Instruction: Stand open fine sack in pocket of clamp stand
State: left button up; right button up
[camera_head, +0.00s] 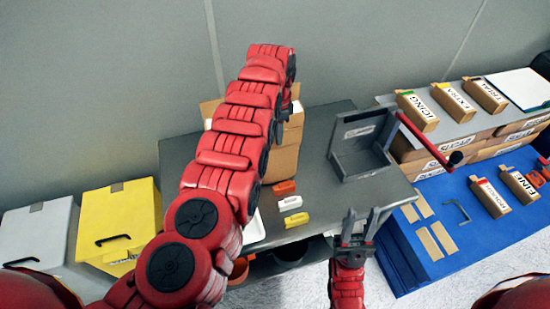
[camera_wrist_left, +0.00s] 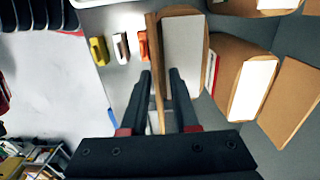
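Brown open-topped cartons or sacks (camera_head: 283,160) stand at the back of the grey table, partly hidden by my left arm. In the left wrist view, my left gripper (camera_wrist_left: 165,78) has its fingers apart, with a thin brown wall (camera_wrist_left: 153,45) of one sack between or below them; contact is unclear. Its name is unreadable. A sack labelled FINE (camera_head: 520,186) lies on the blue table at right. A grey open frame (camera_head: 364,168) with a label stands on the grey table; I cannot tell whether it is the clamp stand. My right gripper (camera_head: 359,224) is open and empty at the table's front.
Orange, white and yellow clips (camera_head: 291,203) lie left of the frame. A red crank handle (camera_head: 425,138) juts right from it. More labelled sacks (camera_head: 418,110) lie on the right shelf. A yellow bin (camera_head: 118,222) stands at left. The front right table top is clear.

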pick_arm(q)
jog(key=shift+c, duration=1.2)
jog(key=shift+s+d+r, duration=0.1)
jog(key=shift+d, duration=0.15)
grip_shut()
